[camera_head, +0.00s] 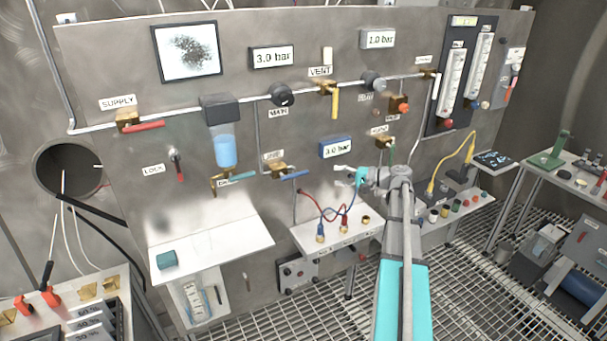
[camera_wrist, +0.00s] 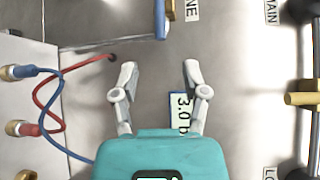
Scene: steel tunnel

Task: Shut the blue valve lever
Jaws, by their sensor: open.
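The blue valve lever (camera_head: 294,174) lies near level in the head view. It points right from a brass valve body (camera_head: 273,169) on the steel panel. In the wrist view the lever (camera_wrist: 160,20) shows at the top, beside a label ending in "NE", with its free end toward my gripper. My gripper (camera_head: 339,174) is to the right of the lever in the head view, open and empty. In the wrist view the fingertips (camera_wrist: 160,72) are apart, and the lever's end is beyond them, roughly in line with the gap. They appear not to touch the lever.
A blue "3.0 bar" display (camera_head: 336,148) is above my gripper. Red and blue hoses (camera_head: 330,212) hang below, over a white shelf (camera_head: 345,231). A teal lever (camera_head: 238,176) is further left. A red lever (camera_head: 150,125) and a yellow lever (camera_head: 335,105) sit higher on the panel.

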